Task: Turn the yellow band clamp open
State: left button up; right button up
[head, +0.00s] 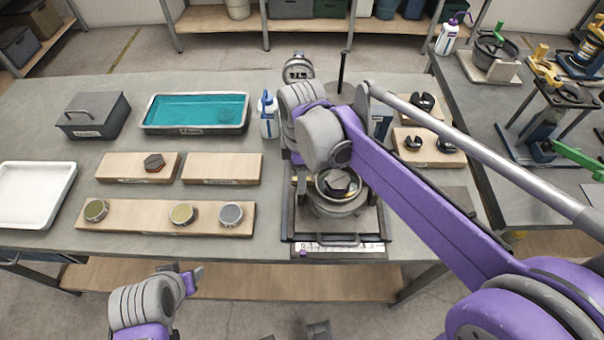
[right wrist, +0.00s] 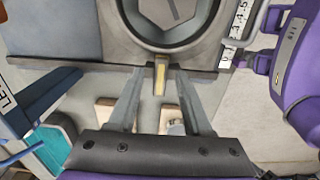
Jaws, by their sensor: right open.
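A round metal fixture (head: 340,205) with a hexagonal piece inside stands on a dark base plate on the table. A small yellow part (right wrist: 161,76), which looks like the lever of the band clamp, sticks out from the ring's side in the right wrist view. My right gripper (right wrist: 160,88) is open, with one finger on each side of this yellow part; I cannot tell whether they touch it. In the head view my right wrist hides part of the fixture. My left gripper (head: 190,279) is low at the front left, away from the fixture; its jaws are unclear.
Behind are a teal tray (head: 195,128), a grey box (head: 92,115) and a white-blue bottle (head: 268,115). A board with dark parts (head: 430,155) is at right. A side bench (head: 500,110) holds other yellow and green devices.

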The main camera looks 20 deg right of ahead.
grip_shut()
jog(key=shift+m, duration=0.3)
jog(key=m, duration=0.8)
jog(key=shift+s+a, duration=0.1)
jog(key=m, duration=0.9)
jog(key=shift+a, duration=0.15)
jog(key=shift+m, duration=0.3)
dwell(0.4)
grip_release()
